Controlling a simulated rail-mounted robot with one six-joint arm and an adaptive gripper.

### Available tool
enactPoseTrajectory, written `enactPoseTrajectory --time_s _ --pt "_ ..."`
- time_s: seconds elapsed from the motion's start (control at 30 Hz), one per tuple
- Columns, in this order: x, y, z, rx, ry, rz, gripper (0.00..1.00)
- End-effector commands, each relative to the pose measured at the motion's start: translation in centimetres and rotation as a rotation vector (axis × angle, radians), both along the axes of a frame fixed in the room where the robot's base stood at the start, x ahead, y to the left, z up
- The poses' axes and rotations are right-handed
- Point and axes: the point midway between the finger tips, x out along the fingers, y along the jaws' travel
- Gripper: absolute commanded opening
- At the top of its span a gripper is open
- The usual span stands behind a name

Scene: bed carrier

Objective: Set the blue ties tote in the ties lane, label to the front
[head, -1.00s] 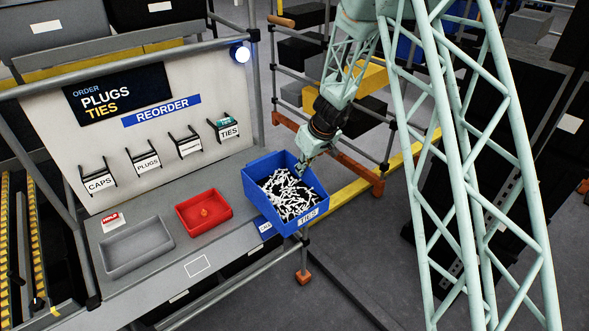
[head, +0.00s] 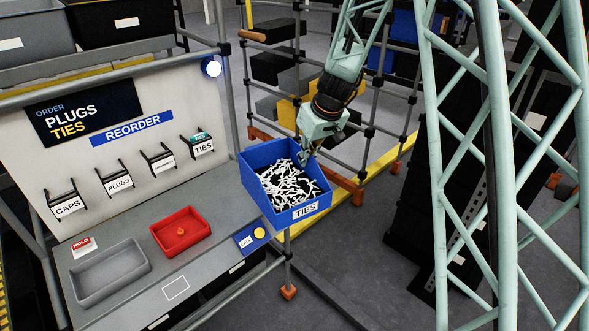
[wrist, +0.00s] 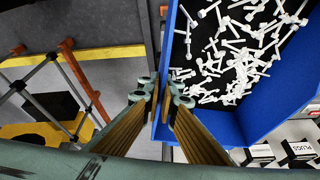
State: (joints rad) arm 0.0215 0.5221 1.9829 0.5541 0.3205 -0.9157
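The blue ties tote (head: 255,182), full of white ties, hangs in the air at the right end of the bench. Its white TIES label (head: 305,210) faces the head camera. My gripper (head: 306,158) is at the tote's far right rim. In the wrist view, its fingers (wrist: 164,90) straddle the blue tote wall (wrist: 205,124), shut on it. The tote looks slightly tilted. A TIES holder (head: 203,145) with a teal card is on the board; I cannot make out a ties lane.
The bench (head: 205,215) carries a grey tray (head: 108,270), a red tray (head: 180,232) and a blue pad with a yellow button (head: 259,233). A pipe rack (head: 372,130) stands behind my gripper. Clear floor (head: 340,275) lies right of the bench.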

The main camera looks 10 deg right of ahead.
Motion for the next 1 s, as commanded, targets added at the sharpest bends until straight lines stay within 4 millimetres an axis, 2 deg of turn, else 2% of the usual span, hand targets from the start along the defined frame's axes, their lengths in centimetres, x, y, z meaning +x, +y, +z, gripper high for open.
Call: enactPoseTrajectory --time_s 0.1,0.33,1.0 --pt "-0.9 -1.5 1.6 -0.003 -0.003 -0.034 0.0" --pt "-2.1 -3.2 3.5 -0.009 -0.003 -0.081 0.0" --pt "-2.6 -3.8 4.1 -0.011 -0.001 -0.096 0.0"
